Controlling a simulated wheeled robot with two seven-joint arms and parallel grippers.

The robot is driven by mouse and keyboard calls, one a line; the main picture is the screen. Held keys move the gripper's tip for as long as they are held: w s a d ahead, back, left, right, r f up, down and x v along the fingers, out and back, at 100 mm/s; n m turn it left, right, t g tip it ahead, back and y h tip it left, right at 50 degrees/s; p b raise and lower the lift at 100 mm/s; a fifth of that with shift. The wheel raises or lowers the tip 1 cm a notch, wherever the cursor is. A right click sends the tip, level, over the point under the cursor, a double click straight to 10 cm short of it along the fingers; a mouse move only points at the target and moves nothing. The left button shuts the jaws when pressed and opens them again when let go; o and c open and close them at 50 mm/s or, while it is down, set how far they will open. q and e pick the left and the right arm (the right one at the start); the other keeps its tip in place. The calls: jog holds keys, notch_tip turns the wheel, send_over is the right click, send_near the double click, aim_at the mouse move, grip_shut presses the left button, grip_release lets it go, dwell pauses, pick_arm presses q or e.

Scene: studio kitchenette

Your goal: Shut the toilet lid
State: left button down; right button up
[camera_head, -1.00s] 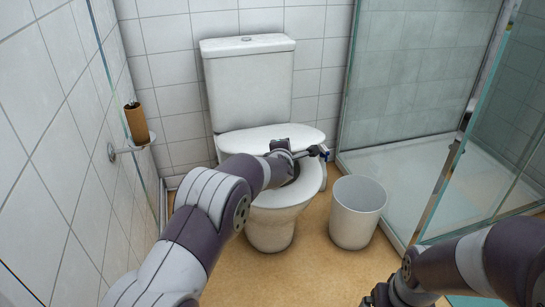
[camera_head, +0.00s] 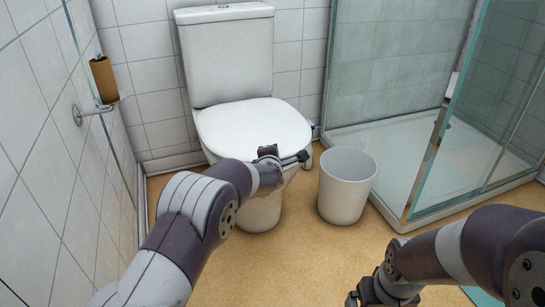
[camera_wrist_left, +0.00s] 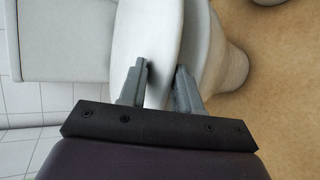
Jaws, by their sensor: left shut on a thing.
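The white toilet (camera_head: 262,205) stands against the back wall. Its lid (camera_head: 253,124) lies low over the bowl, near level, covering the opening in the head view. My left gripper (camera_head: 303,157) is at the lid's front right edge. In the left wrist view, its two fingers (camera_wrist_left: 161,68) are on either side of the lid's rim (camera_wrist_left: 150,28), shut on it, one finger on the bowl side. Whether the lid touches the seat all round is hidden. My right gripper (camera_head: 362,298) is low at the bottom edge, away from the toilet; its fingers are unclear.
A white bin (camera_head: 345,187) stands just right of the toilet, close to my left gripper. The glass shower enclosure (camera_head: 395,65) is on the right. A paper roll holder (camera_head: 104,103) with a brown roll is on the left wall. Tan floor (camera_head: 310,265) is free in front.

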pick_arm(q)
jog(key=shift+w+a+r, duration=0.1)
jog(key=shift+w+r, duration=0.05)
jog(key=shift+r, duration=0.05)
jog(key=c, duration=1)
grip_release()
jog(key=shift+c, duration=0.2)
jog(key=shift+w+f, duration=0.15)
jog(key=shift+f, duration=0.05)
jog(key=p+v, duration=0.4)
jog(key=v, duration=0.8)
jog(key=shift+s+p, duration=0.35)
jog(key=shift+s, duration=0.05)
